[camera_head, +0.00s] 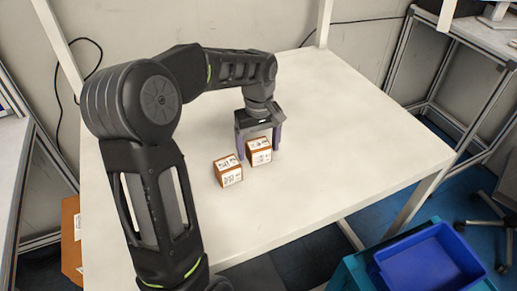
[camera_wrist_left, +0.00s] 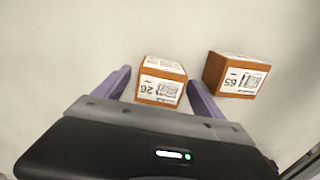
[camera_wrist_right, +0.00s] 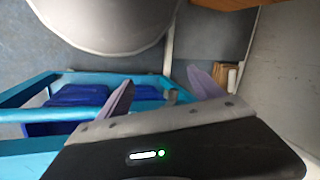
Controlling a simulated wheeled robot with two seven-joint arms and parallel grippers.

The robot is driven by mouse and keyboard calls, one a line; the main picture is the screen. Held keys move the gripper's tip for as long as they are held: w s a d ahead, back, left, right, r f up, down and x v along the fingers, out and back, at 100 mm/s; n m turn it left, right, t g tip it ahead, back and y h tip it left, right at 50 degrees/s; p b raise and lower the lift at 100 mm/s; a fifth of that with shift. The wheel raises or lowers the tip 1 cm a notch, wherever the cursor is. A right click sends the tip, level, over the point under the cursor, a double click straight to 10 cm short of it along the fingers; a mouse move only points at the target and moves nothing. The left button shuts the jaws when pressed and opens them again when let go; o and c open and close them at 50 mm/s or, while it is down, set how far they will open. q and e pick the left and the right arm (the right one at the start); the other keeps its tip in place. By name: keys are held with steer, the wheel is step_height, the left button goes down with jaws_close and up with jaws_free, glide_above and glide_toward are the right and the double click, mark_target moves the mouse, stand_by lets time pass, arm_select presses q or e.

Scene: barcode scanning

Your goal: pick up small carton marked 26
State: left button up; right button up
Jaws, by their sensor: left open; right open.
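The small carton marked 26 (camera_wrist_left: 161,82) is a brown box with white labels. In the head view it (camera_head: 259,152) stands on the white table between the fingers of my left gripper (camera_head: 259,146). In the left wrist view the left gripper (camera_wrist_left: 160,92) is open, with one purple finger on each side of the carton; I cannot tell whether they touch it. A second carton marked 65 (camera_wrist_left: 237,76) stands beside it, outside the fingers; it also shows in the head view (camera_head: 228,171). My right gripper (camera_wrist_right: 161,92) is open and empty in the right wrist view.
The white table (camera_head: 350,130) is clear to the right of the cartons. A blue bin (camera_head: 430,265) stands on a teal frame below the table's right front. A metal-framed bench (camera_head: 440,75) is at the right. A brown box (camera_head: 72,235) is at the left.

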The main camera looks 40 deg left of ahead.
mark_target(259, 144)
arm_select(q)
steer(key=shift+f, duration=0.2)
steer(key=shift+c, duration=0.2)
steer(key=c, duration=1.6)
steer(key=shift+o, duration=0.2)
steer(key=shift+r, duration=0.15)
step_height(259, 144, up, 10)
steer(key=shift+f+b, duration=0.1)
steer(key=shift+b, duration=0.4)
